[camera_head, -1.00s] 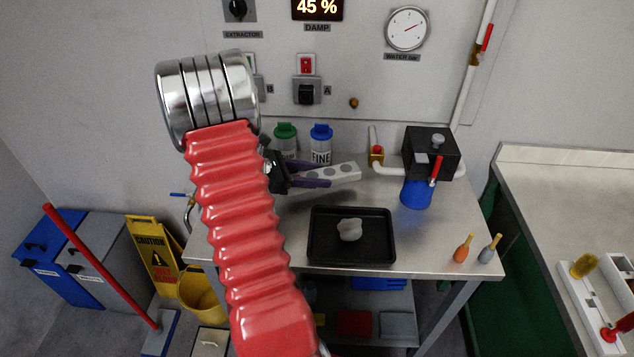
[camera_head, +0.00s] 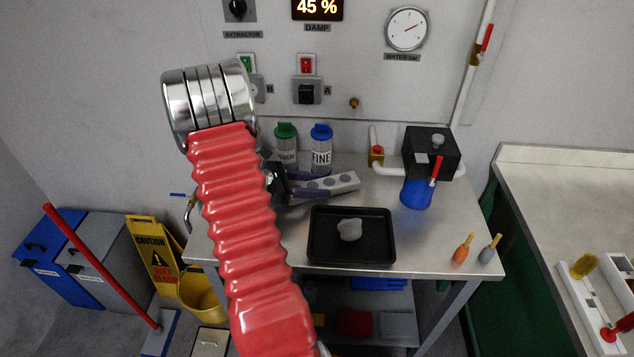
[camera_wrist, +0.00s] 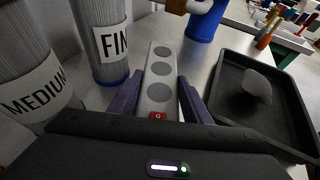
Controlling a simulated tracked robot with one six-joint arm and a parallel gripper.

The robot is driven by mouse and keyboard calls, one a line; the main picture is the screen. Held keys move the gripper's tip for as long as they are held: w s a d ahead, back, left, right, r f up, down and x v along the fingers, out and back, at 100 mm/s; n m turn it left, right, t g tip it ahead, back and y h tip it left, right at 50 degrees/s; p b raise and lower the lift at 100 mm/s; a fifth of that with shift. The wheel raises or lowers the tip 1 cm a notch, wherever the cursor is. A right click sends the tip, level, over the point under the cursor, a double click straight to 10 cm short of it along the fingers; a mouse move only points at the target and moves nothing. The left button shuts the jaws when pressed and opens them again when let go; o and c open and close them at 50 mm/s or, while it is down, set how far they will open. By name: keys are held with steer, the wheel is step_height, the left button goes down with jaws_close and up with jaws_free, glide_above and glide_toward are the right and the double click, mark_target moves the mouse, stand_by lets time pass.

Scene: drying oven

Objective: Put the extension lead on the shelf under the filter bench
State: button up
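The extension lead (camera_head: 345,182) is a pale grey strip with round dark sockets, over the back left of the filter bench (camera_head: 290,255). My gripper (camera_head: 328,184) has a purple finger along each side of it and appears shut on it. In the wrist view, the lead (camera_wrist: 159,72) points away from me between the fingers (camera_wrist: 160,82), its red switch near the palm. I cannot tell whether its underside touches the bench. The shelf (camera_head: 395,300) under the bench is partly visible, with blue, red and grey items on it; my arm hides its left part.
A black tray (camera_head: 318,257) with a whitish lump lies in front of the lead. The FINE bottle (camera_head: 321,150) and a green-capped bottle (camera_head: 286,140) stand close behind. A black and blue pump (camera_head: 416,190) and two small bulbs (camera_head: 463,248) are at right. A bench leg (camera_head: 447,310) flanks the shelf.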

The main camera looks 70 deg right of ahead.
steer(key=o, duration=0.4)
steer(key=shift+r, duration=0.1)
steer(key=v, duration=1.2)
steer(key=shift+s, duration=0.1)
stand_by(0.5)
steer(key=shift+a, duration=0.15)
